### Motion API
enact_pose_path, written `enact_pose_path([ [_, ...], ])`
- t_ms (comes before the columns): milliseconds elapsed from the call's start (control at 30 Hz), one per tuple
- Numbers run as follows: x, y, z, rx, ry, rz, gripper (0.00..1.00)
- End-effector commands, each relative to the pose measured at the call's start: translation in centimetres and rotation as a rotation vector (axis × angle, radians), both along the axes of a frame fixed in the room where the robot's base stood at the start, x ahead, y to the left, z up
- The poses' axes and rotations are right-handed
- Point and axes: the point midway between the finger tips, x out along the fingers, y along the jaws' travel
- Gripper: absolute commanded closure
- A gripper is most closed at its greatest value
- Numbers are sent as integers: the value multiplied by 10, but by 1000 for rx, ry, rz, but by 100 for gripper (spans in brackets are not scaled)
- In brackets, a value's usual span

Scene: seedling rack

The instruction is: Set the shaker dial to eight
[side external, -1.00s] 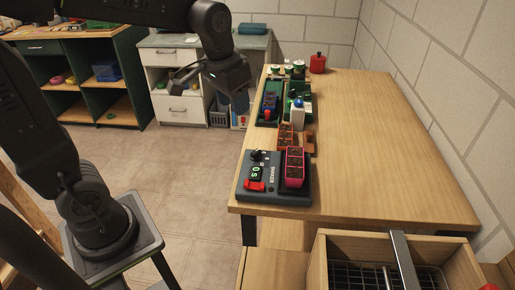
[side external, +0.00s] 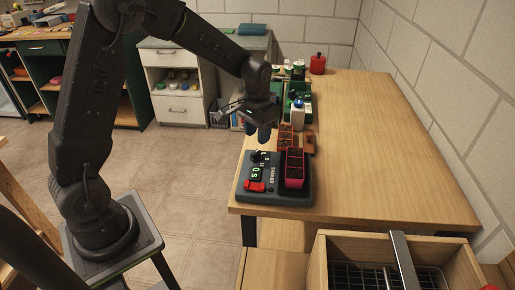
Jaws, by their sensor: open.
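The shaker (side external: 283,199) is a dark grey unit at the near left corner of the wooden table. Its small black dial (side external: 258,156) sits at the far left of its top; its setting is too small to read. A green lit display (side external: 256,173) seems to read 0 s, and a red switch (side external: 254,186) lies below it. A red-pink pot block (side external: 294,167) with dark soil stands on the shaker's right part. My gripper (side external: 263,137) is open and empty, pointing down just above and behind the dial. I cannot tell whether it touches the dial.
Brown pots (side external: 285,138) stand just behind the shaker. Green equipment and a white bottle with a blue top (side external: 298,110) stand farther back. A red canister (side external: 318,64) is at the far end. The table's right side (side external: 385,150) is clear. A wooden crate (side external: 345,248) stands in front.

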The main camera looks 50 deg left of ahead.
Motion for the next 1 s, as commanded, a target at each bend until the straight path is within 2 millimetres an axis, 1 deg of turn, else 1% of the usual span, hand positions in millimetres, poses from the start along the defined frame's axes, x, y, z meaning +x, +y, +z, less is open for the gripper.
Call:
enact_pose_path([
  [33,-1,0,-12,-1,6,0,57],
  [100,-1,0,-24,0,5,0,57],
  [200,0,0,-39,0,3,0,57],
  [300,0,0,-49,0,1,0,57],
  [467,0,0,-58,1,0,0,57],
  [733,0,0,-58,1,-1,0,57],
  [1000,0,0,-58,1,-1,0,83],
])
